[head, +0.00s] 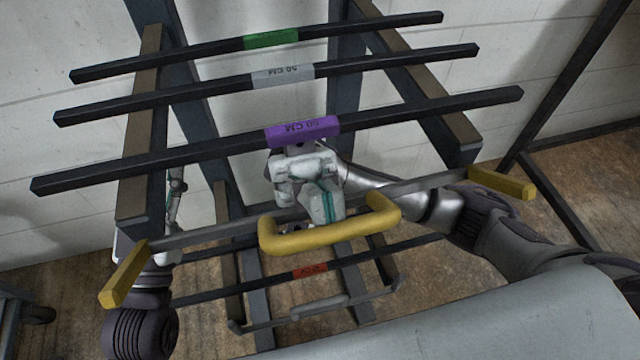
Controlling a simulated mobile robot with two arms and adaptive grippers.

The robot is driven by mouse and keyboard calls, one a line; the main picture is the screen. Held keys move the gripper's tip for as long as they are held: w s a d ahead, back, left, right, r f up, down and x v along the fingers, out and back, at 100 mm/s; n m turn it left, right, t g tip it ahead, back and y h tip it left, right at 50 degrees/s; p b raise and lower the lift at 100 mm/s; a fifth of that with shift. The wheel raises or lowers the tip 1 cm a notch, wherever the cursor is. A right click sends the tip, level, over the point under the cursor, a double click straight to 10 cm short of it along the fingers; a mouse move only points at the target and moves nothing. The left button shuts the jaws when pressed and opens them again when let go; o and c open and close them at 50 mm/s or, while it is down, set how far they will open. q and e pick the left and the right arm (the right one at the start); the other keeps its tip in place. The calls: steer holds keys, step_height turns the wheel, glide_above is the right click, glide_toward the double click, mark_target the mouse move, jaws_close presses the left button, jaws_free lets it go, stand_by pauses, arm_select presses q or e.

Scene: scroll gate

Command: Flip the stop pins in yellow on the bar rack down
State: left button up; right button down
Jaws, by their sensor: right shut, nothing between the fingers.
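Two yellow stop pins sit at the ends of a grey crossbar (215,232) on the front of the bar rack (140,160). The left yellow pin (124,274) points toward me and down in the picture; the right yellow pin (502,183) sticks out to the right. A yellow U-shaped handle (330,236) is at the crossbar's middle. My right gripper (326,204) is shut and empty, just behind the handle and below the purple-labelled bar; contact cannot be told. My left gripper (176,188) is mostly hidden behind the rack's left arm, its jaws unclear.
Black bars with green (271,39), white (283,75) and purple (303,131) labels lie across the rack arms. A red-labelled bar (310,270) and a grey handle (318,308) are lower down. A dark post (570,85) stands at the right, before a white wall.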

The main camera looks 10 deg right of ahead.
steer(key=shift+s+f, duration=0.35)
steer(key=shift+f, duration=0.1)
steer(key=v, duration=0.7)
steer(key=shift+w+r, duration=0.15)
steer(key=shift+w, duration=0.35)
